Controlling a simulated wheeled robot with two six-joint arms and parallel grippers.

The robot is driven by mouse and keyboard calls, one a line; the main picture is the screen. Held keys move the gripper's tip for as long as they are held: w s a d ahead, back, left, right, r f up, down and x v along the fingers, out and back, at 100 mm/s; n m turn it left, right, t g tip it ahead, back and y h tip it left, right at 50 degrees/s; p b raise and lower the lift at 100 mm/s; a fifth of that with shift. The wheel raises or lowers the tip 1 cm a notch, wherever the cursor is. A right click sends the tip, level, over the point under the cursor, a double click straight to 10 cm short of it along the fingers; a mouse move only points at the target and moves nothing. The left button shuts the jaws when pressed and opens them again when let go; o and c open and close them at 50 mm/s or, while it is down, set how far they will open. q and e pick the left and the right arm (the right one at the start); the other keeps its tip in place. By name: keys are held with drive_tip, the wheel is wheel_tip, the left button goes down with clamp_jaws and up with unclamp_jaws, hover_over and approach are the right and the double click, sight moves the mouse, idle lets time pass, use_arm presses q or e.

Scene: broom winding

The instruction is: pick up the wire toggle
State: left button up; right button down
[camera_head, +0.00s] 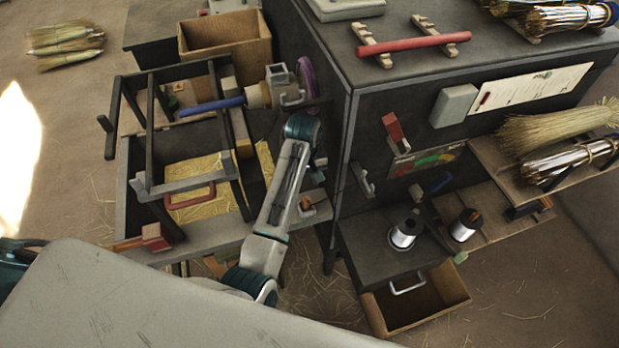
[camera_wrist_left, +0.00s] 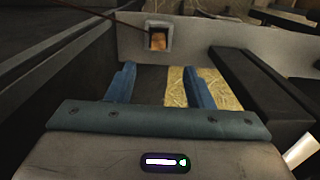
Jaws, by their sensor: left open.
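What I take for the wire toggle (camera_head: 307,203) is a small orange-brown wooden piece in a square grey holder at the right end of the bench's front plank. It also shows near the top of the left wrist view (camera_wrist_left: 158,42), where a thin dark wire runs towards it from the upper left. My left gripper (camera_wrist_left: 160,70) is open, with two blue fingers apart and nothing seen between them. The toggle is beyond the fingertips, and a gap shows. In the head view my left arm reaches over the bench and its fingertips are hidden.
The bench's front plank (camera_head: 225,238) carries a red block (camera_head: 154,236). A dark frame (camera_head: 190,185) with a red handle stands left of my arm. A dark cabinet (camera_head: 420,95) rises on the right. Wire spools (camera_head: 403,235) stand on a lower shelf above an open drawer.

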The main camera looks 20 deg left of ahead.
use_arm(q)
drive_tip(key=r, duration=0.1)
drive_tip(key=p, duration=0.1)
hover_over(306, 199)
wheel_tip(306, 199, down, 4)
drive_tip(key=shift+s+d+r, duration=0.1)
drive_tip(key=shift+s+d, duration=0.05)
drive_tip(key=shift+f, duration=0.7)
drive_tip(key=f+p, duration=0.2)
drive_tip(key=f, duration=0.2)
drive_tip(key=shift+a, duration=0.2)
drive_tip(key=shift+f, duration=0.4)
drive_tip(key=shift+c, duration=0.5)
drive_tip(key=c, duration=0.8)
